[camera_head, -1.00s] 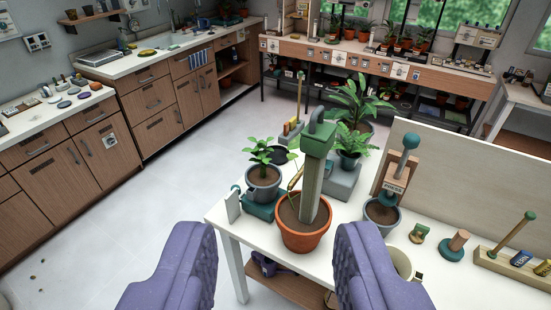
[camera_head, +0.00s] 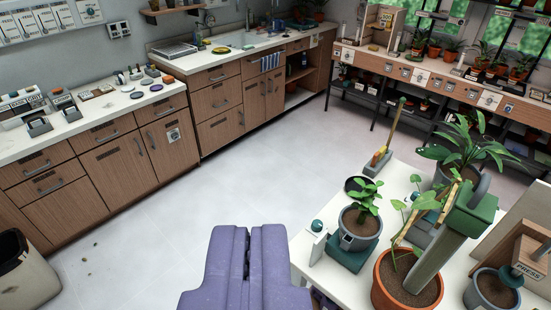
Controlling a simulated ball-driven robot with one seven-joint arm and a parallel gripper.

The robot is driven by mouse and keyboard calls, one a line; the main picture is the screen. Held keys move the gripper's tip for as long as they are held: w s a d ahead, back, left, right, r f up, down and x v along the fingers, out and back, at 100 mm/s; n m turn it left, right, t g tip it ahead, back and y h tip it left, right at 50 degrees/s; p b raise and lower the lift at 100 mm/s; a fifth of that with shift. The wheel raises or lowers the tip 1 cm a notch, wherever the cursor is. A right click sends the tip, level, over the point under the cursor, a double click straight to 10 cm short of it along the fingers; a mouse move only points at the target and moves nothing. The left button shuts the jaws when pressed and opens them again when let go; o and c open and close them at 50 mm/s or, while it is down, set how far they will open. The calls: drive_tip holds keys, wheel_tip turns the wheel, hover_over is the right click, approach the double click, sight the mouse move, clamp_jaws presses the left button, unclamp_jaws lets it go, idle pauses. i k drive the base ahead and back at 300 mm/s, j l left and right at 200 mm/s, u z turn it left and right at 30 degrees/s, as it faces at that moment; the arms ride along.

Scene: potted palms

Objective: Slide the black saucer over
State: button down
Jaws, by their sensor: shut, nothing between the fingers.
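The black saucer (camera_head: 353,184) shows as a dark round shape on the white table (camera_head: 309,252), at its far left side. The potted plant in a grey-blue pot (camera_head: 360,228) stands in front of it and hides part of it. My gripper (camera_head: 248,232) has two purple padded fingers. They are shut together and empty, at the bottom middle, left of the table in the picture and apart from the saucer.
A terracotta pot (camera_head: 392,292) with a thick green-topped post stands at the table's front. A wooden-handled tool (camera_head: 386,145) stands behind the saucer.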

sight(350, 184)
drive_tip(key=i+j+u, duration=0.2)
drive_tip(key=i+u, duration=0.9)
drive_tip(key=i+z, duration=0.25)
drive_tip(key=i, duration=0.25)
drive_tip(key=i+j+z, duration=0.2)
drive_tip(key=i, duration=0.25)
drive_tip(key=i+z, duration=0.2)
drive_tip(key=z, duration=0.25)
drive_tip(key=i+z, duration=0.25)
drive_tip(key=z, duration=0.15)
drive_tip(key=i+z, duration=0.25)
drive_tip(key=z, duration=0.2)
drive_tip(key=i+j+z, duration=0.15)
drive_tip(key=z, duration=0.25)
drive_tip(key=i+j+z, duration=0.1)
drive_tip(key=i+z, duration=0.25)
drive_tip(key=i+j+z, duration=0.15)
drive_tip(key=z, duration=0.25)
drive_tip(key=i+j+z, duration=0.35)
